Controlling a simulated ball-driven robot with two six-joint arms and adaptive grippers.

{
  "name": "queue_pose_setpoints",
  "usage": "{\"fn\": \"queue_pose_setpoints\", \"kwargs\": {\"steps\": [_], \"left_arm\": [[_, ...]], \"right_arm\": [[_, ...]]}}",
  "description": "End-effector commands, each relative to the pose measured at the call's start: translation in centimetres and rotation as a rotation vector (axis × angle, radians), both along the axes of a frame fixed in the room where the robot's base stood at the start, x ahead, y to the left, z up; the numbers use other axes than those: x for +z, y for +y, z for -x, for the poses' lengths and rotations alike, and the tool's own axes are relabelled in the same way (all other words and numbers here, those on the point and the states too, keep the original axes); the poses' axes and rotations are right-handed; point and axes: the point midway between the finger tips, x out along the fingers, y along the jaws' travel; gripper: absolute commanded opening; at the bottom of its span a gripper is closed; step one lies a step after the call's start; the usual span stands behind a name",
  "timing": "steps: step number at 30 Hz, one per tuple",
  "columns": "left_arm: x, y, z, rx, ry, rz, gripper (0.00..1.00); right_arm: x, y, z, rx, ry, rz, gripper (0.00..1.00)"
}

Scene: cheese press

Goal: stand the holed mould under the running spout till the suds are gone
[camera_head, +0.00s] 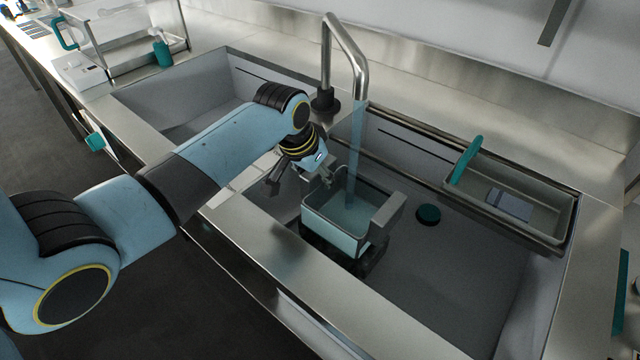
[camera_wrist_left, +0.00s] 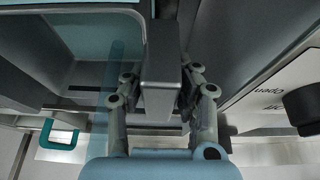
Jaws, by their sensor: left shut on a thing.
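The mould (camera_head: 333,236), a grey, open-topped, square box with a block-like lug on its right side, stands in the sink basin. Water shows inside it; I see no white suds, and its holes cannot be made out. The spout (camera_head: 345,45) arches above, and its blue stream (camera_head: 356,140) falls into the box. My left gripper (camera_head: 326,180) is at the box's far left side. In the left wrist view, the left gripper (camera_wrist_left: 160,90) is shut on a grey block-like handle (camera_wrist_left: 160,65), beside the box's rim (camera_wrist_left: 85,8). My right gripper is not in view.
A tray (camera_head: 540,227) with a teal-handled tool (camera_head: 467,160) sits along the sink's right back. The basin floor front right is clear. A black knob (camera_wrist_left: 305,105) beside lettering shows in the wrist view.

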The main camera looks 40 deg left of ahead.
Motion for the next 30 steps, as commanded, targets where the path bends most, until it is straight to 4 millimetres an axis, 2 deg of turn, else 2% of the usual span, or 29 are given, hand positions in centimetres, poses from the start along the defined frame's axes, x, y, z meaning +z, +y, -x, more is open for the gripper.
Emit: {"fn": "queue_pose_setpoints", "kwargs": {"steps": [4, 13, 14, 18, 19, 26, 30], "left_arm": [[-1.42, -0.02, -0.10, 0.001, -0.003, 0.001, 0.00], [-1.56, -0.02, -0.10, 0.000, -0.003, 0.000, 0.00], [-1.64, 0.01, -0.01, 0.000, -0.001, 0.000, 0.30], [-1.61, 0.00, -0.02, 0.000, -0.001, 0.000, 0.48], [-1.60, 0.00, -0.02, 0.000, -0.001, 0.000, 0.50], [-1.57, -0.01, -0.04, 0.000, -0.002, 0.000, 0.50], [-0.76, 0.03, 0.18, 0.000, -0.003, 0.000, 0.50]], "right_arm": [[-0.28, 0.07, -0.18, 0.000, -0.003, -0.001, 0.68], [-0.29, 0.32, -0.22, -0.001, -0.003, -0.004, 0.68], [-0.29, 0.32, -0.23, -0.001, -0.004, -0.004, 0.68], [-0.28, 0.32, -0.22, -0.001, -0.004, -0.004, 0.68], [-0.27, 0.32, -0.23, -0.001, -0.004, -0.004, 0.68], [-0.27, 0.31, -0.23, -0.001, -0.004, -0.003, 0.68], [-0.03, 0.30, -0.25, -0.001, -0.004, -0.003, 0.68]]}}
